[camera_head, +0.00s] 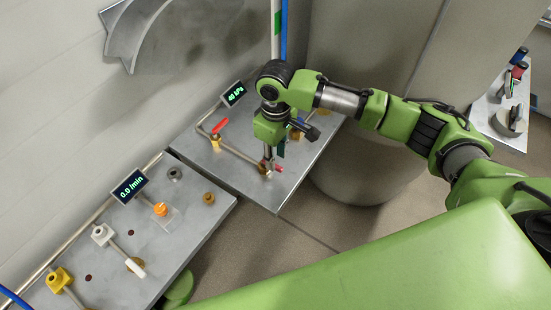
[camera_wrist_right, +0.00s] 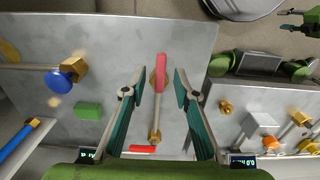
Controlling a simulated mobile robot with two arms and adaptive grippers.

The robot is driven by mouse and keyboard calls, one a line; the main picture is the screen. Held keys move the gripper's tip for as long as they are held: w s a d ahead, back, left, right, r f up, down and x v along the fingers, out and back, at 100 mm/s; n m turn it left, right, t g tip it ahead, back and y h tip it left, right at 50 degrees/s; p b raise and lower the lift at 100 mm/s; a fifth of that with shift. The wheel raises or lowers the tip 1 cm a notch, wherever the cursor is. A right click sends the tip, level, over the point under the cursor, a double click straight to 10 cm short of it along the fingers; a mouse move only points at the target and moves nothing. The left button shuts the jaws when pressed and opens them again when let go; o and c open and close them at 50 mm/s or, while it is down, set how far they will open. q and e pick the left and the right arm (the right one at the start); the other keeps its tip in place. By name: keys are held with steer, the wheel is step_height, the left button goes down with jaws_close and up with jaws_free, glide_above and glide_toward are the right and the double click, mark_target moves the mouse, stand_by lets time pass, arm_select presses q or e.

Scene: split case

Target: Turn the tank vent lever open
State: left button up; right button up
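Two red levers are on the back metal panel; no readable label shows which is the tank vent lever. One red lever (camera_head: 220,125) is near the display at the panel's back. The other red lever (camera_head: 279,168) is near the front edge, under my right gripper (camera_head: 270,163). In the right wrist view, that lever (camera_wrist_right: 161,72) lies between the spread fingers of my right gripper (camera_wrist_right: 158,95), with gaps on both sides. The back lever (camera_wrist_right: 142,149) is lower in that view. My left gripper (camera_wrist_right: 290,20) appears small at the top right there, fingers apart and empty.
The back panel (camera_head: 190,142) has a 40 kPa display (camera_head: 233,95) and a pipe. The right wrist view shows a blue knob (camera_wrist_right: 60,78) and green block (camera_wrist_right: 88,110) beside the lever. A second panel (camera_head: 165,250) with valves stands at left. A large tank (camera_head: 350,170) stands behind my right arm.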

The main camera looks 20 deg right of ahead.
steer(key=shift+f, duration=1.45)
jaws_close()
